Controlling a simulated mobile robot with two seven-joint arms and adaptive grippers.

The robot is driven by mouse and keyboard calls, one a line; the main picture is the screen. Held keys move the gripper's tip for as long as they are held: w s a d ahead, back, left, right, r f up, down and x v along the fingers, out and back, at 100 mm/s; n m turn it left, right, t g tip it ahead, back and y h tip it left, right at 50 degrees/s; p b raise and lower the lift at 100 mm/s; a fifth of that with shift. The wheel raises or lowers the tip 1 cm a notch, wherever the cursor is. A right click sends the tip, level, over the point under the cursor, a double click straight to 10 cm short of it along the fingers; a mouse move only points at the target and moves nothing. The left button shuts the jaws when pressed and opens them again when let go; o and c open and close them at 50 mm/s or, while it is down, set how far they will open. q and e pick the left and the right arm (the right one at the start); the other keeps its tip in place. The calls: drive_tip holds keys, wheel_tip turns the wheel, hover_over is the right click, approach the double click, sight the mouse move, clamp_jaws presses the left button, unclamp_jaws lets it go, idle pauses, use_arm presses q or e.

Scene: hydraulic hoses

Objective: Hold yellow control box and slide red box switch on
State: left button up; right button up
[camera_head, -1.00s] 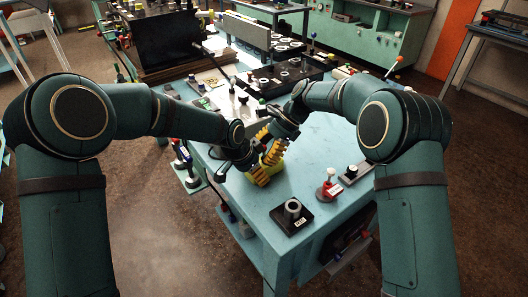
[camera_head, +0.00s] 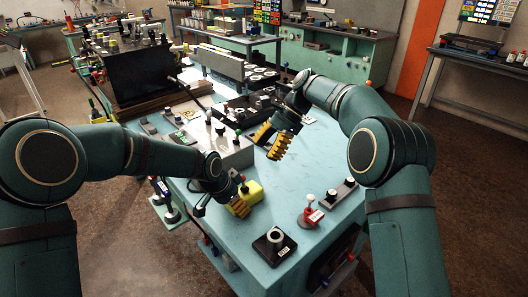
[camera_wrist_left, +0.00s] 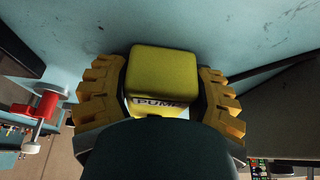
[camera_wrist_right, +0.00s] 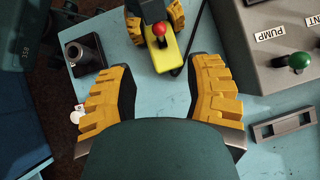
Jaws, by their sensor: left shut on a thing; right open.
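The yellow control box (camera_head: 254,191) is held at the near left edge of the blue table. My left gripper (camera_head: 240,203) is shut on it; in the left wrist view a finger presses each side of the box (camera_wrist_left: 163,72), which has a "PUMP" label. In the right wrist view a red knob (camera_wrist_right: 159,29) stands on the box's face. Whether the switch is on cannot be told. My right gripper (camera_head: 271,142) is open and empty above the table, to the upper right of the box. No separate red box is clear.
A grey panel (camera_head: 228,150) with knobs and a green button lies behind the box. A red base with a white-topped handle (camera_head: 309,214), a black block with a grey cylinder (camera_head: 274,243) and a small knobbed unit (camera_head: 338,193) are at the right. The table middle is clear.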

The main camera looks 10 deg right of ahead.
drive_tip(key=shift+d, duration=0.2)
drive_tip(key=c, duration=0.9)
drive_tip(key=shift+s+d+r+m, duration=0.1)
drive_tip(key=shift+s+d+m, duration=0.05)
drive_tip(key=shift+d+m, duration=0.15)
clamp_jaws()
drive_tip(key=s+d+m+t, duration=0.3)
drive_tip(key=s+d+m, duration=0.1)
drive_tip(key=d, duration=0.1)
drive_tip(key=x, duration=1)
drive_tip(key=shift+w, duration=0.35)
drive_tip(key=a, duration=0.3)
drive_tip(key=shift+a, duration=0.5)
